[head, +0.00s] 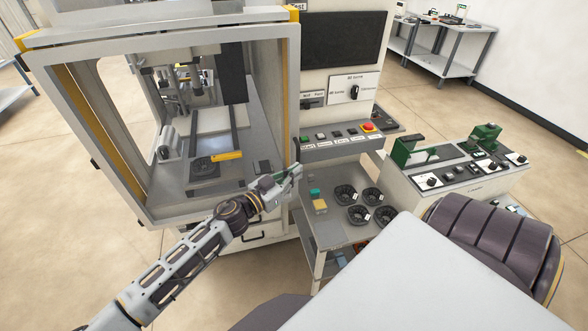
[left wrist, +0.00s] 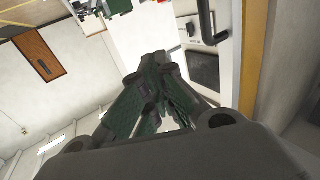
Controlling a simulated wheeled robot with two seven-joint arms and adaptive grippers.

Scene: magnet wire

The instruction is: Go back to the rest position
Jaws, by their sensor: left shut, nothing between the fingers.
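My left arm reaches in from the lower left of the head view. Its gripper (head: 296,171) is in front of the right post of the machine's opening, near the edge of the cart. The left gripper is shut with nothing between its fingers. Its dark green fingers fill the middle of the left wrist view (left wrist: 172,112). My right gripper is not in view.
The machine enclosure (head: 165,217) stands open behind the left arm. A cart (head: 322,236) holds several black round parts (head: 358,215) and small blocks. A control panel with a red button (head: 368,127) and a bench with green fixtures (head: 412,152) are to the right.

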